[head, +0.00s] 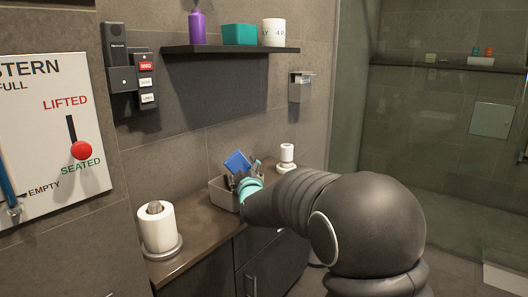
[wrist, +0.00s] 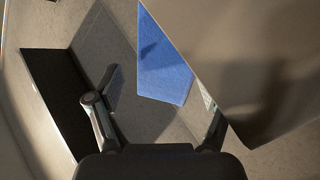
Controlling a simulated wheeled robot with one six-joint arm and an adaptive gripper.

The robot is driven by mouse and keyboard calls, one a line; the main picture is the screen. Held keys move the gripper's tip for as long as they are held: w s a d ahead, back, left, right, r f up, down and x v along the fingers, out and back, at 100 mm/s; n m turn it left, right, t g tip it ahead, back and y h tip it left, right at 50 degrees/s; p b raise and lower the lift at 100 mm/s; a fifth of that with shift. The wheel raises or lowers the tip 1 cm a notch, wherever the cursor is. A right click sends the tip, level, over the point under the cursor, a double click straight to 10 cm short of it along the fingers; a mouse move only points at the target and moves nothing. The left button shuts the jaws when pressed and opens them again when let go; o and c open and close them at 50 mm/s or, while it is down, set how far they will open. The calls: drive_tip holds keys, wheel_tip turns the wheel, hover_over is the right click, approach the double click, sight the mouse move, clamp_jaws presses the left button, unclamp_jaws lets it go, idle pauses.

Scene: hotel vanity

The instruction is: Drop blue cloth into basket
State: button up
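The blue cloth (head: 237,162) shows as a tilted blue patch at the rim of the grey basket (head: 222,194) on the counter. I cannot tell whether it rests inside or just above the basket. My gripper (head: 246,172) is at the basket, partly hidden by my arm. In the wrist view, the fingers of my gripper (wrist: 158,103) are spread wide, with the blue cloth (wrist: 164,62) showing beyond and between them. The cloth appears clear of the left finger. A large tan surface covers part of the right finger and the cloth's right side.
A paper roll on a holder (head: 158,229) stands at the counter's front left, and a small white roll stand (head: 287,158) behind the basket. A dark shelf (head: 232,49) with a purple bottle, a teal box and a white cup hangs above. Bare counter (head: 203,222) lies left of the basket.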

drive_tip(key=shift+o, duration=0.2)
drive_tip(key=v, duration=1.2)
drive_tip(key=shift+d, duration=0.1)
drive_tip(key=s+d+f+m+g+h+p, duration=0.1)
drive_tip(key=s+d+m+g, duration=0.2)
drive_tip(key=s, duration=0.9)
drive_tip(key=s+d+f+m+g+h, duration=0.1)
drive_tip(key=s+d+m+g, duration=0.3)
drive_tip(key=s+d, duration=0.5)
drive_tip(key=s+d+f+m+g+h+p, duration=0.1)
drive_tip(key=s+d+f+m+g, duration=0.2)
drive_tip(key=s+d, duration=0.4)
drive_tip(key=s+m+g, duration=0.1)
drive_tip(key=s+g, duration=0.1)
drive_tip(key=s, duration=0.5)
drive_tip(key=shift+s+h+p, duration=0.3)
drive_tip(key=shift+h, duration=0.1)
drive_tip(key=shift+d+f, duration=0.15)
